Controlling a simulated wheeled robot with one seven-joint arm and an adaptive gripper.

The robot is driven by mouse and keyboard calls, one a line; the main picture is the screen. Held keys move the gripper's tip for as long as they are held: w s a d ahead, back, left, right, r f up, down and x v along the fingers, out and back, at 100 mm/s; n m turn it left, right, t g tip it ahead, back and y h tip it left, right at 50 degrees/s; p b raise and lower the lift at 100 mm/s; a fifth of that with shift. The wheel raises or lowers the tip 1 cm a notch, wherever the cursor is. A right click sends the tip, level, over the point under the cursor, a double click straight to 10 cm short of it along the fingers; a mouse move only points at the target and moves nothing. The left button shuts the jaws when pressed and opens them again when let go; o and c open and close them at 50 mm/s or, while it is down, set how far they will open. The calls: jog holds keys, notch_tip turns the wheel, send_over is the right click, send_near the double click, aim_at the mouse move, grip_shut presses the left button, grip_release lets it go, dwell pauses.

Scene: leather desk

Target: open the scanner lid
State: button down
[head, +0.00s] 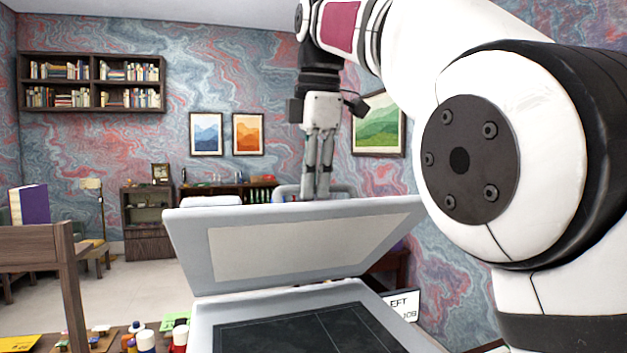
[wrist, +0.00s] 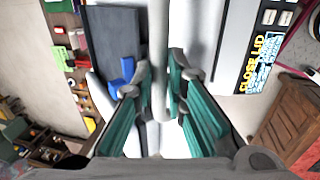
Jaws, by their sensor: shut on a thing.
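The scanner's light grey lid (head: 390,222) is partly raised in the head view, its paler inner panel facing me. Below it is the scanner bed (head: 205,318) with dark glass (head: 310,330). A grey bar handle (head: 345,190) shows behind the lid's upper edge. My gripper (head: 317,193) points down onto this handle; the fingertips are partly hidden at the lid's edge. In the wrist view the gripper (wrist: 153,82) has its two fingers on either side of the handle bar (wrist: 159,40), shut on it.
Bottles (head: 147,340) and other small items stand left of the scanner. A white sign (head: 403,304) stands at its right, partly hidden. A label reading "CLOSE LID" (wrist: 258,62) shows in the wrist view. A wooden chair back (head: 40,246) is at the left.

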jog(key=shift+w+a+f, duration=0.1)
jog(key=shift+w+f, duration=0.25)
jog(key=shift+f, duration=0.1)
jog(key=c, duration=1.7)
grip_release()
jog(key=shift+w, duration=0.1)
jog(key=shift+o, duration=0.5)
jog(key=shift+w+a+f, duration=0.1)
jog(key=shift+w, duration=0.05)
jog(key=shift+s+r, duration=0.2)
jog(key=shift+s, duration=0.1)
